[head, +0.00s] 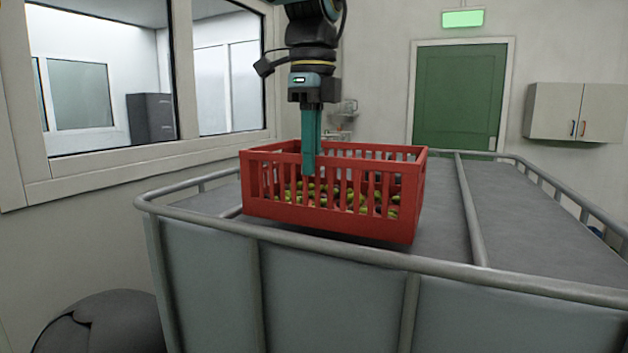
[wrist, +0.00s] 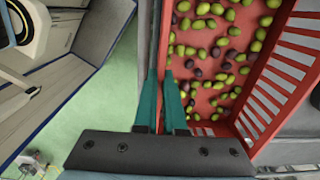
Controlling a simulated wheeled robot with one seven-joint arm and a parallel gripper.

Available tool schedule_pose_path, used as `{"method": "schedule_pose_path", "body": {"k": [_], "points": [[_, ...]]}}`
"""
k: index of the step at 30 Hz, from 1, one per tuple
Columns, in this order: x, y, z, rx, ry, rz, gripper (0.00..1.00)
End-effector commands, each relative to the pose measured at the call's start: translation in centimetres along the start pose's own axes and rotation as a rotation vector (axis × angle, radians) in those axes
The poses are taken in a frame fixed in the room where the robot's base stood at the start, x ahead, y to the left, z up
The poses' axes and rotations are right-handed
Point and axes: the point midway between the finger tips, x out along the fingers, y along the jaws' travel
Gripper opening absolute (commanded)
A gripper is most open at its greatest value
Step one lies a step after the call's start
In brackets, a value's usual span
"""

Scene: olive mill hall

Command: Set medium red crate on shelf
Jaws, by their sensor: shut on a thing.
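The red crate (head: 335,213) has slatted sides and holds green and dark olives. My gripper (head: 309,174) points straight down at the crate's left part, with its teal fingers shut on a crate wall. In the wrist view my gripper (wrist: 161,78) has one finger on each side of the red wall, and the crate's floor (wrist: 205,103) shows between the olives. The crate looks about level. It shows over the front part of a grey railed top (head: 520,215); I cannot tell whether it rests there or hangs just above.
A metal rail (head: 520,286) runs along the front edge of the grey top, and another bar (head: 469,210) crosses it right of the crate. The top is clear to the right. A window wall stands left, a green door (head: 458,97) and a wall cabinet (head: 577,112) behind.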

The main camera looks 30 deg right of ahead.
Motion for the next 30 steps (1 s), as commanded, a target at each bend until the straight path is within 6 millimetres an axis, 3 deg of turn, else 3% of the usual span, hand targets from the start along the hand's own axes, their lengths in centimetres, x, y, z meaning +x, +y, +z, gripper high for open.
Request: {"method": "schedule_pose_path", "body": {"k": [9,21,22,30], "points": [[3.6,0.0,-0.1,0.000,0.000,-0.001,0.00],[4.1,0.0,0.0,-0.001,0.000,-0.002,0.00],[4.2,0.1,0.0,-0.001,0.000,0.002,0.10],[4.1,0.1,-0.1,-0.001,0.000,0.001,0.37]]}}
